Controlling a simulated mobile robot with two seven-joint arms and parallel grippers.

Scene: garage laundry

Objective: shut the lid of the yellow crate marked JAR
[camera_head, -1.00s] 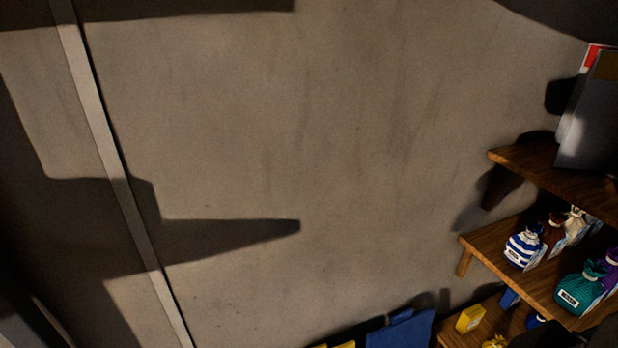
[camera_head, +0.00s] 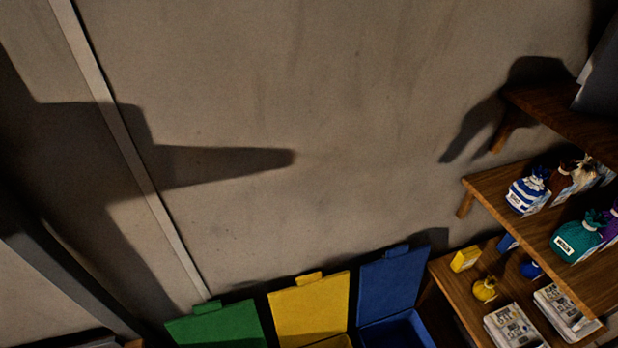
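A yellow crate (camera_head: 336,343) shows only its top edge at the bottom of the head view. Its yellow lid (camera_head: 310,310) stands raised, leaning back toward the wall, with a small tab on its upper edge. The JAR marking is not visible, and most of the crate is cut off by the lower frame edge. Neither gripper can be seen.
A green lid (camera_head: 218,328) stands raised left of the yellow one. A blue lid (camera_head: 392,284) stands raised at right over an open blue crate (camera_head: 418,326). Wooden shelves (camera_head: 490,190) at right hold cloth bags, boxes and small items.

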